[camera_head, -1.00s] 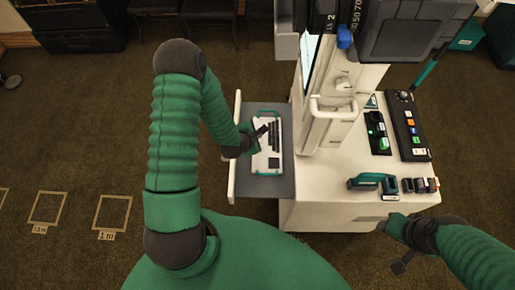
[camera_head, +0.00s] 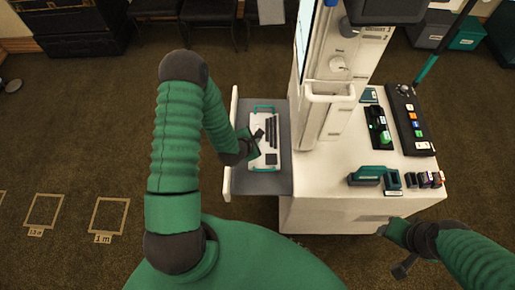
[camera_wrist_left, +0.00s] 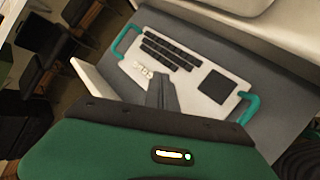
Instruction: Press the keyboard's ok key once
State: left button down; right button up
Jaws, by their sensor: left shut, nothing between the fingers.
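The white keyboard (camera_head: 254,124) with teal end handles lies on a grey pull-out shelf (camera_head: 283,185) at the cart's left side. In the left wrist view the keyboard (camera_wrist_left: 205,100) shows rows of dark keys, a dark square pad (camera_wrist_left: 217,85) and a few small pale keys (camera_wrist_left: 142,72). I cannot read which key is ok. My left gripper (camera_head: 259,134) is shut and empty over the keyboard's left part. Its fingertips (camera_wrist_left: 160,78) are close to the pale keys; I cannot tell whether they touch. My right gripper (camera_head: 384,230) is beside the cart's front right; its fingers are unclear.
A white cart (camera_head: 335,185) with a tall column (camera_head: 325,125) stands right of the shelf. On its top are a black button panel (camera_head: 410,120), a black tray with green items (camera_head: 379,127), a teal-handled device (camera_head: 370,175) and several small blocks (camera_head: 425,180).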

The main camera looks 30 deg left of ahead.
pick_arm(q)
notch_tip(320, 180, down, 2)
jog(key=shift+f+b, duration=0.2)
jog(key=shift+b, duration=0.3)
jog(key=shift+a+f, duration=0.25)
jog(key=shift+a, duration=0.35)
jog(key=shift+d, duration=0.45)
pick_arm(e)
jog(key=shift+s+x, duration=0.2)
jog(key=shift+x, duration=0.75)
pick_arm(q)
jog(key=shift+a, duration=0.15)
pick_arm(e)
jog(key=shift+a, duration=0.1)
pick_arm(q)
jog(key=shift+a, duration=0.15)
pick_arm(e)
jog(key=shift+a, duration=0.25)
pick_arm(q)
jog(key=shift+d, duration=0.2)
pick_arm(e)
jog(key=shift+d, duration=0.25)
pick_arm(q)
jog(key=shift+a, duration=0.1)
pick_arm(e)
jog(key=shift+a, duration=0.1)
